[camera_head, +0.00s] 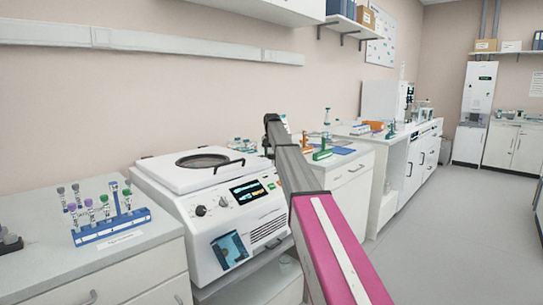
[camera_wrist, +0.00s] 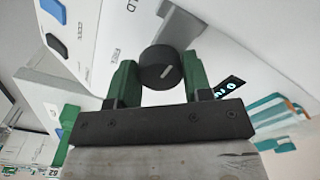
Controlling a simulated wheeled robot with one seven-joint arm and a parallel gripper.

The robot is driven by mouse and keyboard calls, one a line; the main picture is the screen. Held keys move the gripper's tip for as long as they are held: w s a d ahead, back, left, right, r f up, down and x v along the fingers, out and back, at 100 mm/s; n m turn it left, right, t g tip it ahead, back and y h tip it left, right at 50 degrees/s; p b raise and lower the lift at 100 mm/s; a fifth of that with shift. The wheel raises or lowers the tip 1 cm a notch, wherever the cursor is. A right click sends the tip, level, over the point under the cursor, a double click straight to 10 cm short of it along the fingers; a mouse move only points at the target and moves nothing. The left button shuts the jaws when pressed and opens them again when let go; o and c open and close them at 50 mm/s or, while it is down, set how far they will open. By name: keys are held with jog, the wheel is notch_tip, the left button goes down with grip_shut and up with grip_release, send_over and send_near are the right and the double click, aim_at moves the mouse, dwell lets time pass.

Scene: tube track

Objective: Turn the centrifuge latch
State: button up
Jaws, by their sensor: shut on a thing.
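The white centrifuge (camera_head: 215,215) stands on the counter in the head view, with a round lid window, a lit display and a dark knob (camera_head: 201,210) on its front panel. In the wrist view my gripper (camera_wrist: 158,70) has its two green fingers on either side of a round black knob (camera_wrist: 160,67) with a pale line mark, shut on it. This knob sits on a white panel with printed labels. I cannot tell which knob in the head view it is. My arm hides my gripper in the head view.
A blue rack (camera_head: 112,231) of capped tubes stands left of the centrifuge. Green and orange stands (camera_head: 321,153) and a blue mat are on the counter behind my arm. In the wrist view, blue and black buttons (camera_wrist: 55,45) lie beside the knob. The floor at the right is clear.

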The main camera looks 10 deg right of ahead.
dwell(0.3)
jog(key=o, duration=0.9)
jog(key=shift+r, duration=0.15)
notch_tip(320, 180, up, 11)
jog(key=shift+f, duration=0.2)
